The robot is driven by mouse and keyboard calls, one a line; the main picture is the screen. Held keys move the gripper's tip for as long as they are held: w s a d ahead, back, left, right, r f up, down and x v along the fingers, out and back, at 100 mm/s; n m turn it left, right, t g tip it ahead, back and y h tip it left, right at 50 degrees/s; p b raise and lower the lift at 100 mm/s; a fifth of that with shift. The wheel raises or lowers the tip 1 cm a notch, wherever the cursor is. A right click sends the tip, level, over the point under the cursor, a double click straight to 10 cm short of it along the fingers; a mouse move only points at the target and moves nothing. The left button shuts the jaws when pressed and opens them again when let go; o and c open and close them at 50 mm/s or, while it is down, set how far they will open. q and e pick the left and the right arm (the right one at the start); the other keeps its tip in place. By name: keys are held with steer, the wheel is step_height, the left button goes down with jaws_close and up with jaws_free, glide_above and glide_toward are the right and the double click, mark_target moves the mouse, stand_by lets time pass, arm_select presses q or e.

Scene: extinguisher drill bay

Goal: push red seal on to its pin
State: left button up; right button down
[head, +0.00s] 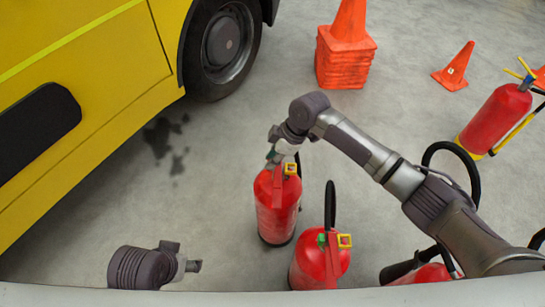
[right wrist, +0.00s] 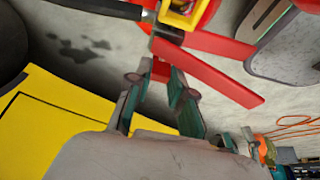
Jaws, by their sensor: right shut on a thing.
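My right gripper (head: 274,160) is at the top of the far red extinguisher (head: 277,212), beside its yellow pin part (head: 291,169). In the right wrist view the gripper's fingers (right wrist: 161,78) are close together on a small red piece (right wrist: 160,70), which looks like the red seal. The yellow pin part (right wrist: 184,14) and a red lever (right wrist: 215,72) show just beyond the fingertips. Whether the seal touches the pin cannot be told. My left gripper (head: 188,266) is low at the left, away from the extinguishers; its jaws are too unclear to read.
A second extinguisher (head: 318,264) stands nearer, with a yellow pin part (head: 344,240). Another (head: 428,273) is partly behind my right arm, and one (head: 494,120) stands at the right. Stacked cones (head: 345,55) and a yellow vehicle (head: 90,90) are behind.

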arm_select(q)
steer(key=shift+x, duration=0.8)
steer(key=shift+s+r, duration=0.1)
steer(key=shift+s, duration=0.05)
arm_select(e)
steer(key=shift+f, duration=0.3)
steer(key=shift+f, duration=0.1)
arm_select(q)
steer(key=shift+r, duration=0.2)
arm_select(e)
steer(key=c, duration=1)
jaws_free()
steer(key=shift+d+f, duration=0.1)
steer(key=shift+o, duration=0.2)
steer(key=v, duration=1.2)
steer(key=shift+s, duration=0.1)
